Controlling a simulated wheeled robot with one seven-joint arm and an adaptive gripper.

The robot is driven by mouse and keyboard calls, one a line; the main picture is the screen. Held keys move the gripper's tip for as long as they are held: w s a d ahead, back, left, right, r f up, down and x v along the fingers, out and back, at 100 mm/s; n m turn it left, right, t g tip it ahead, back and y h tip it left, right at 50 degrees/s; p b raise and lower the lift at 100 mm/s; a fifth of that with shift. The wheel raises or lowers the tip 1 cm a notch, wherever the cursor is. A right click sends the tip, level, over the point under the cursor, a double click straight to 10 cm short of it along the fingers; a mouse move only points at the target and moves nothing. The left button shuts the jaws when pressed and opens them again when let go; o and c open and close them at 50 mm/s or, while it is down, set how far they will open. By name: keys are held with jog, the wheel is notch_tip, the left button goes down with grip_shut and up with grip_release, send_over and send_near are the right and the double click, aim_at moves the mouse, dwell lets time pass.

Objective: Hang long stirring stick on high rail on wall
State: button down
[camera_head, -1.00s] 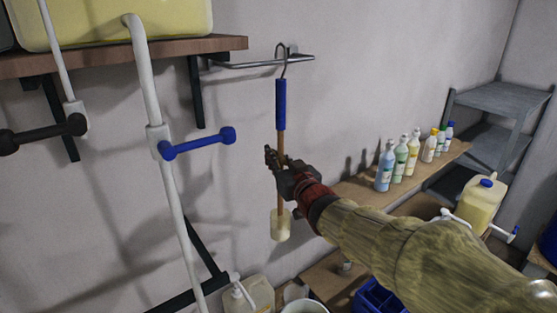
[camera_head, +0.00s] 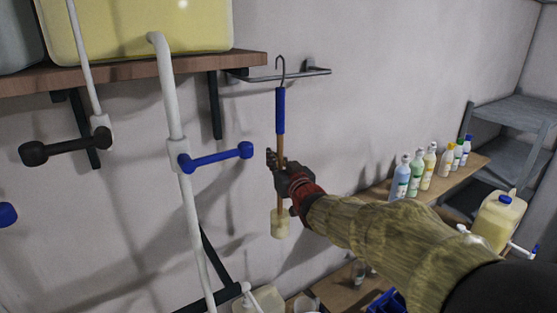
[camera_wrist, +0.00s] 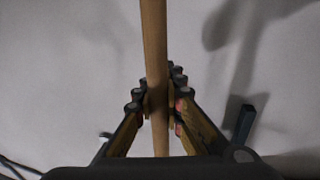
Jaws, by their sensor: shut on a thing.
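The long stirring stick (camera_head: 280,112) is upright, with a metal hook at its top, a blue sleeve, a wooden shaft and a pale block at its lower end. My gripper (camera_head: 279,163) is shut on the wooden shaft below the blue sleeve. In the wrist view the shaft (camera_wrist: 154,60) runs between the fingers of my gripper (camera_wrist: 158,95). The high rail (camera_head: 300,75) is a metal bar on the wall. The hook overlaps the rail in the head view; I cannot tell whether it rests on it or is in front of it.
A wooden shelf (camera_head: 150,72) with a large yellow container (camera_head: 150,25) is left of the rail. A white pipe with a blue handle (camera_head: 215,157) stands left of the stick. Several bottles (camera_head: 430,168) stand on a lower shelf at right. The wall right of the rail is clear.

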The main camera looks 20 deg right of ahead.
jog(key=f+b, duration=0.1)
jog(key=w+f+b, duration=0.2)
jog(key=shift+a+f+b, duration=0.35)
jog(key=shift+f, duration=0.05)
jog(key=shift+w, duration=0.1)
dwell(0.4)
jog(key=c, duration=1.8)
grip_release()
jog(key=shift+f, duration=0.1)
